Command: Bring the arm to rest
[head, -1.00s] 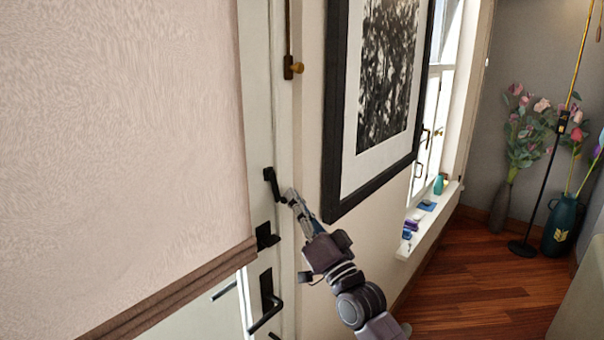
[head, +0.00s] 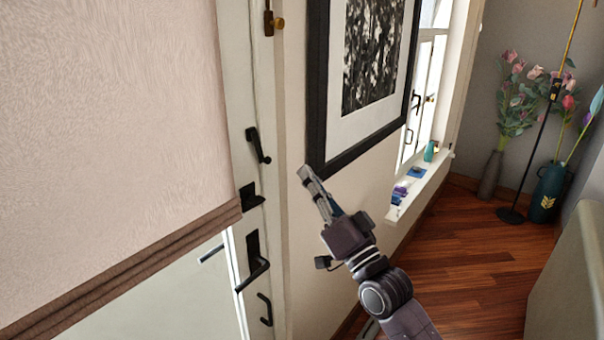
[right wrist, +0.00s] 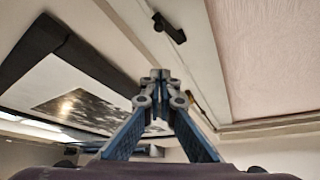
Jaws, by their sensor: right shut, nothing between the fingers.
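My right gripper (head: 308,178) is shut and empty in the head view, in front of the wall strip between the door frame and the framed picture. Its fingertips point up and left, near the picture's lower left corner. In the right wrist view the closed fingers (right wrist: 157,78) meet at the middle, with nothing between them. The black upper handle (head: 258,146) on the white door frame is to the left of the fingertips, apart from them. It also shows in the right wrist view (right wrist: 169,28). My left gripper is not in view.
A black-framed picture (head: 318,100) hangs right beside the gripper. A pale blind (head: 110,130) covers the door at left, with a lever handle (head: 253,275) lower down. A windowsill (head: 418,192) with small objects, flower vases (head: 490,176) and a pale furniture piece (head: 570,270) are at right.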

